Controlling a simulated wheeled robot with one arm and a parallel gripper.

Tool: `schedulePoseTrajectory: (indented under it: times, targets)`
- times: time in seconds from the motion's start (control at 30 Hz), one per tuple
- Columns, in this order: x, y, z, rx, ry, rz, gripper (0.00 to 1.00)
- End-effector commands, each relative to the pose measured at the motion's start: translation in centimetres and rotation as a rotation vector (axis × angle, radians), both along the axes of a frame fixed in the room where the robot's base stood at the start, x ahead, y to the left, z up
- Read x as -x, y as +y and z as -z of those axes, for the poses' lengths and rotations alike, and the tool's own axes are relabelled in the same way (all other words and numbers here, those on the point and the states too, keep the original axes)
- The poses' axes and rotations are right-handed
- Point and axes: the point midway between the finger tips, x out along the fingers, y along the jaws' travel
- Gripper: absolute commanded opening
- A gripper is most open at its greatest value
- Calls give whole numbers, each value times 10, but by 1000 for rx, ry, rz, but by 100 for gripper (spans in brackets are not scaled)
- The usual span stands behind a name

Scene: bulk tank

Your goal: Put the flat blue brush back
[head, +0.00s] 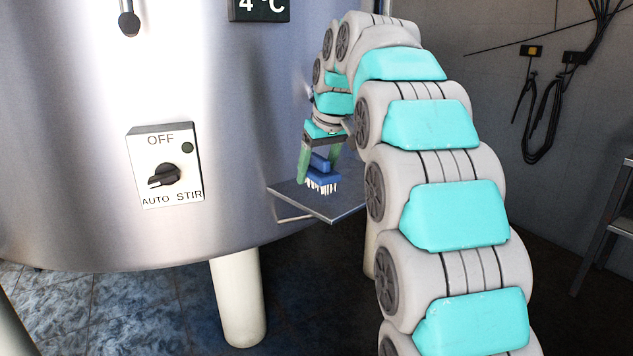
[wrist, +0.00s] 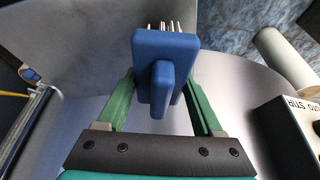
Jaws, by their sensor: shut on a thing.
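The flat blue brush (head: 322,174) has a blue block with a raised grip and pale bristles. My gripper (head: 320,164) has green fingers, one on each side of the brush, and is shut on it. The bristles point down over a grey metal shelf (head: 342,206) on the side of the tank. I cannot tell whether they touch the shelf. In the wrist view the brush (wrist: 165,50) sits between the fingertips (wrist: 163,92), its bristles partly hidden behind the block. The shelf plate (wrist: 75,45) shows behind it at upper left.
The steel tank (head: 80,80) fills the left. It carries a stir switch box (head: 166,165) and a temperature display (head: 259,9). A pale tank leg (head: 238,300) stands below. Cables (head: 545,110) hang on the back wall. A metal stand (head: 610,220) is at right.

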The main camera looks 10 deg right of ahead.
Motion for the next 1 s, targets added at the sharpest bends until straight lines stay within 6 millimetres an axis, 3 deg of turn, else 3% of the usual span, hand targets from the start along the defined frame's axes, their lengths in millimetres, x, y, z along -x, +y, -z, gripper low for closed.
schedulePoseTrajectory:
  times: [0.3, 0.67, 0.7, 0.93, 1.0]
  targets:
    - [0, 0, 28, 0, 1, 0, 8]
    - [0, 0, 32, 0, 1, 0, 8]
    - [0, 0, 32, 0, 1, 0, 70]
    - [0, 0, 31, 0, 1, 0, 96]
    - [0, 0, 31, 0, 1, 0, 98]
